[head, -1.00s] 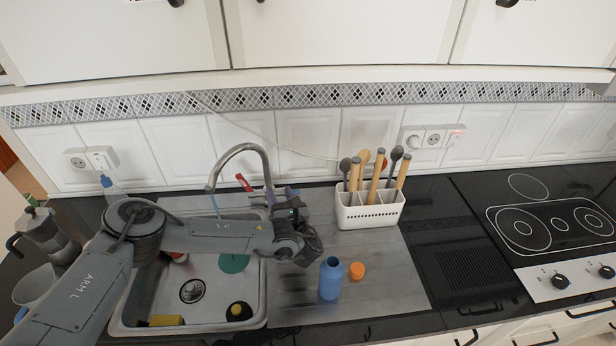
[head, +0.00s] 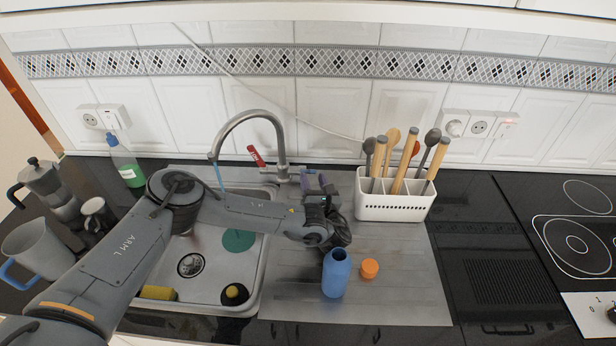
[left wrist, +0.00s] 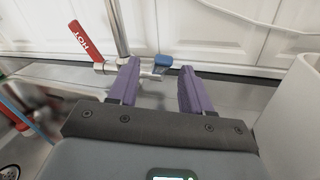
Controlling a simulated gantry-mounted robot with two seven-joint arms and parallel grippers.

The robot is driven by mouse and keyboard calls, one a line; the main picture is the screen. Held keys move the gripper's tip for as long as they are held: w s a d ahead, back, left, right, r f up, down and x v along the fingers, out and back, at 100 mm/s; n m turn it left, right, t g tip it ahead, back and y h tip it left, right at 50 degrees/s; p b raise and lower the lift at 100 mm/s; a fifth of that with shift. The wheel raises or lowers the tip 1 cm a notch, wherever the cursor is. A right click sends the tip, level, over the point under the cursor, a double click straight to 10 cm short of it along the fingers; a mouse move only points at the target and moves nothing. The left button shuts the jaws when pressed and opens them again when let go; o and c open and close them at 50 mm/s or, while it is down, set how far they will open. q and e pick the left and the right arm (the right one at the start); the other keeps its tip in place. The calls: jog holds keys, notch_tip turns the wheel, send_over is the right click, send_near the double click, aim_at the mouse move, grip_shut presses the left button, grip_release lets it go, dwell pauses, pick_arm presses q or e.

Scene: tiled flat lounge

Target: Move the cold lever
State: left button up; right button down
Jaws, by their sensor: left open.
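The cold lever, a small blue handle (left wrist: 163,62), is on the right end of the tap's valve body in the left wrist view. The red lever marked HOT (left wrist: 80,38) is on the left end and also shows in the head view (head: 256,155). The curved metal tap (head: 250,115) stands behind the sink, with a bluish stream below its spout. My left gripper (head: 313,180) is open just right of the tap base. Its purple fingers (left wrist: 155,85) point at the blue handle, which appears between them, nearer the right finger; contact cannot be told. My right gripper is not in view.
A white utensil holder (head: 395,207) with several utensils stands right of the gripper. A blue bottle (head: 336,275) and an orange cap (head: 369,268) are in front. The sink (head: 255,285) lies left. A tiled wall (head: 330,105) rises behind.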

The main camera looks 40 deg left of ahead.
pick_arm(q)
jog(key=shift+s+f, duration=0.15)
jog(key=shift+f, duration=0.5)
jog(key=shift+a+f+b, duration=0.1)
jog(key=shift+b, duration=0.25)
jog(key=shift+b+x, duration=0.7)
jog(key=shift+x, duration=3.05)
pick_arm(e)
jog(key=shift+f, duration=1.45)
pick_arm(q)
jog(key=shift+c, duration=0.2)
grip_shut()
